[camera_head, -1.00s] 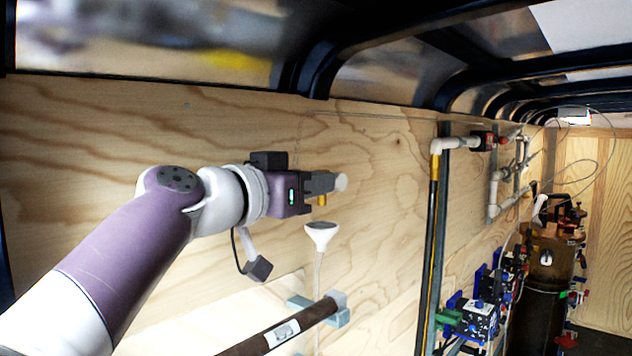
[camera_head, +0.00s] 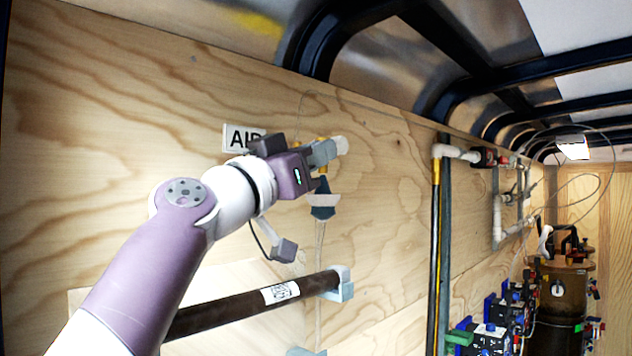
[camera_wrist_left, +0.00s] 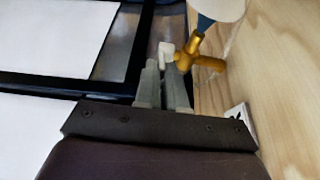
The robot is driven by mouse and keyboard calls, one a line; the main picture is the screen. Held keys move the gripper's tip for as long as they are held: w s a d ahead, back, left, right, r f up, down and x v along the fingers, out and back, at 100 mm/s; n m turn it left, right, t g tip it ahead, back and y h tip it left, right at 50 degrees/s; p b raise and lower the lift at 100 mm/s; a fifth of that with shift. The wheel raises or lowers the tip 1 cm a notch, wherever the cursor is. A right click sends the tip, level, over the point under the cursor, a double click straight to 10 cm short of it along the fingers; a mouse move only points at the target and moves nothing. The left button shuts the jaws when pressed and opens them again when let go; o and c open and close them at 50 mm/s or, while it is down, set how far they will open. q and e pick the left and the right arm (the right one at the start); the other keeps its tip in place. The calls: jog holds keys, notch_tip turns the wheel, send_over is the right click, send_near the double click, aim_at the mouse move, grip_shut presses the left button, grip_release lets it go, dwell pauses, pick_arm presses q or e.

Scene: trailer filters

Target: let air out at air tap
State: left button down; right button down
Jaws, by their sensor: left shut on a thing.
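The air tap (camera_wrist_left: 190,60) is a brass fitting on the plywood wall with a small white handle (camera_wrist_left: 166,49). In the left wrist view the handle sits at the tips of my left gripper (camera_wrist_left: 164,75), whose fingers are close together and shut on it. In the head view my left gripper (camera_head: 326,153) is at the wall, hiding most of the tap. A sign reading "AIR" (camera_head: 236,138) is partly covered by my wrist. My right gripper is in neither view.
A pale funnel (camera_head: 323,200) with a dark blue part hangs just below the gripper. A dark labelled pipe (camera_head: 235,310) runs along the wall below my arm. Upright pipes (camera_head: 440,240) and a brown tank (camera_head: 562,300) stand to the right.

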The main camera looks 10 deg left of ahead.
pick_arm(q)
jog(key=shift+f, duration=0.1)
jog(key=c, duration=1.3)
grip_release()
jog(key=shift+o, duration=0.4)
jog(key=shift+s+a, duration=0.1)
jog(key=b+v, duration=0.5)
jog(key=v, duration=0.2)
jog(key=shift+s, duration=0.2)
jog(key=shift+a+f, duration=0.1)
